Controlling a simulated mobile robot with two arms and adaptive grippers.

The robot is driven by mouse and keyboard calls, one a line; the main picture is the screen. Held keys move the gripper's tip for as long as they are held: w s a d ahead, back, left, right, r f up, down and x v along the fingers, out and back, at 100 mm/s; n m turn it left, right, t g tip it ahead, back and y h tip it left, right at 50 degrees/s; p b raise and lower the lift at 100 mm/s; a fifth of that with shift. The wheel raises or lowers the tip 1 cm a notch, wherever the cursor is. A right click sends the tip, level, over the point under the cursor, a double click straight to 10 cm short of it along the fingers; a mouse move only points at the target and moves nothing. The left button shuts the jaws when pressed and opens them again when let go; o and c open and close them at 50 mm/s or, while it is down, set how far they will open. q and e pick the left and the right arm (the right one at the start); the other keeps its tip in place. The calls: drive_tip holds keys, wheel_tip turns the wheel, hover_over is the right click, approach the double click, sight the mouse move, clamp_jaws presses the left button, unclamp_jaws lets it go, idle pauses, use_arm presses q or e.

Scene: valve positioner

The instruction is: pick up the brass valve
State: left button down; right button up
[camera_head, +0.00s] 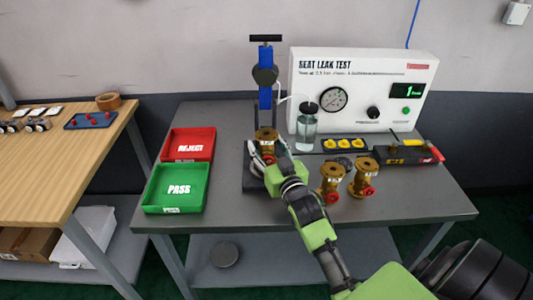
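One brass valve (266,138) stands upright in the test stand under the blue clamp (265,95). My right gripper (263,152) is at this valve, with its fingers by the valve's lower body. The gripper hides the valve's base, and I cannot tell whether the fingers press on it. Two more brass valves with red parts stand on the grey table to the right: one (330,181) just right of my wrist, the other (363,176) beside it. My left gripper is not in view.
A red REJECT tray (209,135) and a green PASS tray (204,171) lie at the left, seemingly empty. A water jar (307,128), the seat leak tester (375,90) and a black box (405,157) stand behind. The table's right front (430,203) is clear.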

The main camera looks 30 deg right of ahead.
drive_tip(key=shift+c, duration=1.2)
clamp_jaws()
drive_tip(key=shift+r, duration=0.25)
drive_tip(key=shift+r, duration=0.1)
